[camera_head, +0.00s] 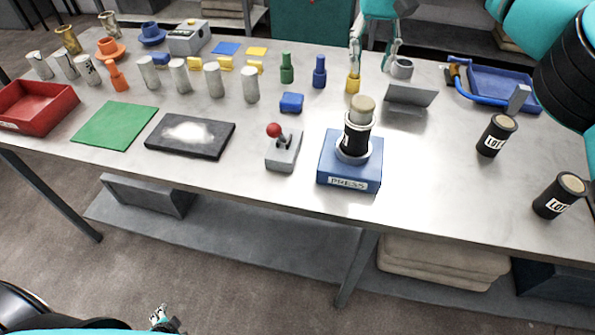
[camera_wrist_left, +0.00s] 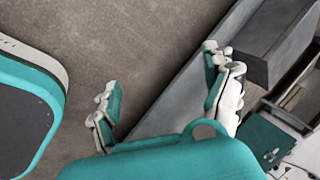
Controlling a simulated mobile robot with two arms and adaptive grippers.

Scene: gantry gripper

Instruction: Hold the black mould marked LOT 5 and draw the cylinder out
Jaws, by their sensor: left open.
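Two black moulds with white labels stand upright at the right of the table in the head view, one farther back (camera_head: 496,136) and one near the front right edge (camera_head: 560,195). Each label reads LOT; I cannot read the number. Each has a pale tan top. A third black mould (camera_head: 357,132) stands in the blue press (camera_head: 341,172), with a tan cylinder (camera_head: 362,107) sticking up from it. My right gripper (camera_head: 374,68) is open and empty over the table's back. My left gripper (camera_wrist_left: 165,95) is open and empty, over the floor in front of the table.
A grey lever box with a red knob (camera_head: 283,150) stands left of the press. A grey angled plate (camera_head: 408,96) and a blue tray (camera_head: 498,84) lie behind. Pale cylinders, a green mat (camera_head: 114,126) and a red tray (camera_head: 36,106) fill the left.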

